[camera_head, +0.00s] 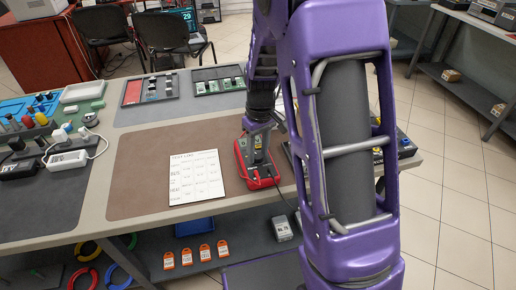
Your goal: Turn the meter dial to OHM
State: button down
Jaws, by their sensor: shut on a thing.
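The meter (268,183) is a red-cased device with a grey face, lying on the brown mat (135,170) to the right of a printed sheet. My purple arm comes down over it from the right. My gripper (259,157) is on the meter's face, pointing down, and is shut on the dial. The gripper hides the dial, so its pointer and the OHM mark cannot be read. Red leads show at the meter's lower end.
A printed test sheet (196,177) lies left of the meter. A dark box with yellow parts (378,155) stands to the right, partly behind my arm. Trays of parts (219,86) lie at the back. Tools and a white device (67,160) are on the left.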

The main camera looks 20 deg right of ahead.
aim_at(260, 155)
jog(key=m+p, duration=0.1)
jog(key=m, duration=0.3)
jog(key=shift+r+m, duration=0.1)
jog(key=shift+m, duration=0.2)
jog(key=m+p, duration=0.1)
jog(key=m, duration=0.3)
jog(key=shift+m+p, duration=0.3)
jog(key=shift+c, duration=2)
grip_release()
notch_tip(260, 155, up, 17)
jog(key=p, duration=0.2)
jog(key=shift+s+d+r, duration=0.15)
jog(key=shift+s+d, duration=0.05)
jog(key=shift+d, duration=0.15)
